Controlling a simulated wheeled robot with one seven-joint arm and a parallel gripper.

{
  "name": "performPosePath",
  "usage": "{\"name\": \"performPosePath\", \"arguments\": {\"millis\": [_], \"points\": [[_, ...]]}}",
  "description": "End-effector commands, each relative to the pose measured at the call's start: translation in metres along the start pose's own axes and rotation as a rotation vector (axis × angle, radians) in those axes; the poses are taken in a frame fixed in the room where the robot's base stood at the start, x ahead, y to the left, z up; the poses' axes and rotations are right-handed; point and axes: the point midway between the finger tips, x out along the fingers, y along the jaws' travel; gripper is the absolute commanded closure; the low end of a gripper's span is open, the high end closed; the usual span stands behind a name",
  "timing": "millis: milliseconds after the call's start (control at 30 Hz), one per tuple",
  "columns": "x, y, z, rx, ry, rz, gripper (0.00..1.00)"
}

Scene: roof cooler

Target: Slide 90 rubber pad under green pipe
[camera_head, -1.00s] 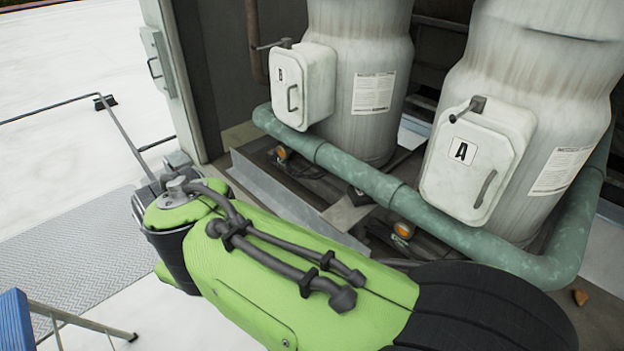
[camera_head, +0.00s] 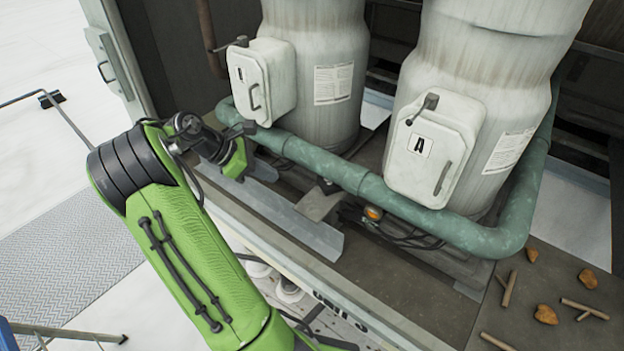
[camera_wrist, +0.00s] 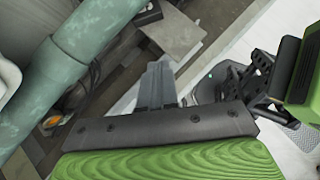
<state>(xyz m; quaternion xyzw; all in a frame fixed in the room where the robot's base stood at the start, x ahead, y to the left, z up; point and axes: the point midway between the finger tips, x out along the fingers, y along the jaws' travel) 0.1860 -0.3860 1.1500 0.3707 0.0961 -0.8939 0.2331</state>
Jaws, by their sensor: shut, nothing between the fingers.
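The green pipe (camera_head: 350,178) runs low in front of two white tanks and bends back at the right. It also shows in the wrist view (camera_wrist: 60,75) at the left. A small dark block (camera_head: 327,186) lies close to the pipe beside a flat grey-brown plate (camera_head: 318,205). In the wrist view the dark block (camera_wrist: 148,12) is at the top edge and the plate (camera_wrist: 175,35) just below it. I cannot tell which is the rubber pad. My gripper (camera_head: 268,172) is shut and empty, left of the plate and apart from the pipe; its fingers show in the wrist view (camera_wrist: 157,72).
White tanks (camera_head: 310,60) with box-like hatches (camera_head: 432,150) stand behind the pipe. A metal lip (camera_head: 285,222) edges the recess in front. Sticks and brown stones (camera_head: 546,314) lie on the ledge at right. Cables and an orange fitting (camera_head: 373,213) sit below the pipe.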

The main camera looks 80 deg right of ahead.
Motion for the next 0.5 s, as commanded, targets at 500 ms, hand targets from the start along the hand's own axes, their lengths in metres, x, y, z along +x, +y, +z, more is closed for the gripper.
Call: {"name": "performPosePath", "arguments": {"millis": [500], "points": [[0.100, -0.001, -0.003, -0.004, -0.001, -0.005, 1.00]]}}
